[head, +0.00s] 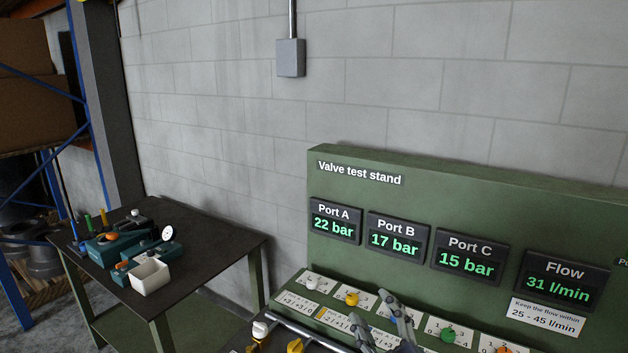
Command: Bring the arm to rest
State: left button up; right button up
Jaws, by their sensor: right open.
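My right gripper (373,311) is at the bottom of the head view, in front of the valve test stand (450,185). Its two grey fingers are apart with nothing seen between them. I cannot tell whether the fingers touch the panel. Most of my right arm is below the picture's edge. My left gripper is not in view.
The stand's displays read Port A 22, Port B 17, Port C 15 bar and Flow 31 l/min. A grey rail (310,332) runs along the panel's front. A dark side table (205,262) at left holds tools and a white box (150,276). Shelving stands far left.

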jog(key=s+d+f+m+g+h, duration=0.3)
jog(key=s+d+f+m+g, duration=0.1)
jog(key=s+f, duration=0.35)
jog(key=s+d+f+m+g+h, duration=0.2)
jog(key=s+d+f+m+g, duration=0.2)
jog(key=s+f, duration=0.3)
jog(key=s+f+m+g+y, duration=0.1)
jog(key=s+f+g, duration=0.3)
jog(key=s, duration=0.5)
jog(key=s+f+g, duration=0.3)
jog(key=s+f, duration=0.2)
jog(key=s, duration=0.4)
notch_tip(320, 180, down, 32)
jog(key=s+f+g+b, duration=0.1)
jog(key=s+g+b, duration=0.1)
jog(key=b, duration=0.4)
jog(key=s+d+f+b, duration=0.3)
jog(key=s+f+b, duration=0.1)
jog(key=s+f, duration=1.2)
notch_tip(320, 180, down, 3)
jog(key=shift+s+d+r+g, duration=0.1)
jog(key=shift+s+d+g, duration=0.1)
jog(key=shift+g, duration=0.2)
